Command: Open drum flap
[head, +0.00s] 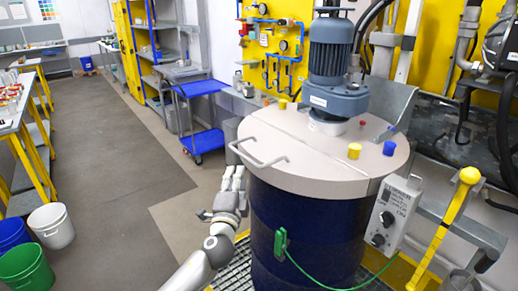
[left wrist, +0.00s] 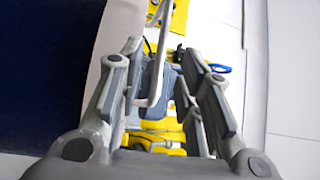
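The large dark blue drum (head: 305,225) stands upright with a light beige lid (head: 300,150). The lid's flap is on its left side and looks closed, with a bent light-grey bar handle (head: 262,160) at its edge. My left gripper (head: 234,177) is just left of and below the handle. In the left wrist view my left gripper (left wrist: 157,65) has its fingers wide apart. The handle (left wrist: 154,75) shows in the gap between them, seemingly touching neither finger; its exact depth is unclear. My right gripper is in neither view.
A grey-blue motor (head: 332,75) stands on the lid, with yellow and blue caps nearby. A control box (head: 396,215) and yellow lever (head: 445,225) are at the right. A blue cart (head: 203,120) stands behind. Buckets (head: 50,225) stand at the left; the floor between is clear.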

